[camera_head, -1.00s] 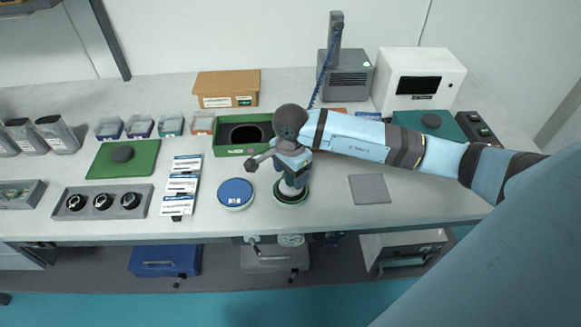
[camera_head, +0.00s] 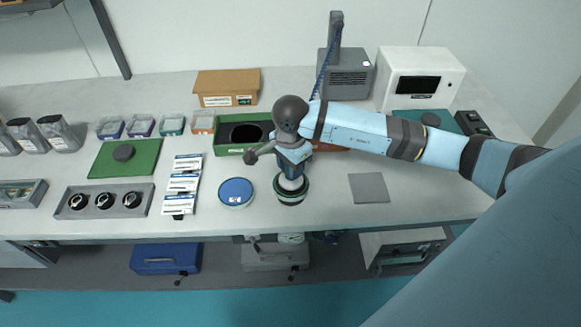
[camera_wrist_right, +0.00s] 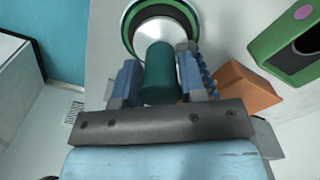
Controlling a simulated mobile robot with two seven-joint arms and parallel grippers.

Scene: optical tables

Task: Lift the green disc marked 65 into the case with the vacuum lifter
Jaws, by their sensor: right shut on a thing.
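My right gripper (camera_head: 292,170) is shut on the vacuum lifter; the right wrist view shows its green handle (camera_wrist_right: 160,72) between the fingers. The lifter's silver cup (camera_wrist_right: 160,38) sits on a dark disc with a green rim (camera_head: 291,195), and the rim also shows in the right wrist view (camera_wrist_right: 128,22). The disc looks a little above the table, its top partly covered; I cannot read a 65 on it. The open green case (camera_head: 228,150) with a round dark recess lies behind and to the left of it. The case shows at upper right in the right wrist view (camera_wrist_right: 268,52). My left gripper is not in view.
A blue disc (camera_head: 236,192) lies just left of the held disc. A green lid with a knob (camera_head: 110,165), white label cards (camera_head: 183,184) and a grey tray (camera_head: 130,210) are further left. A grey plate (camera_head: 368,188) lies on the right. An orange block (camera_wrist_right: 245,88) is beside the case.

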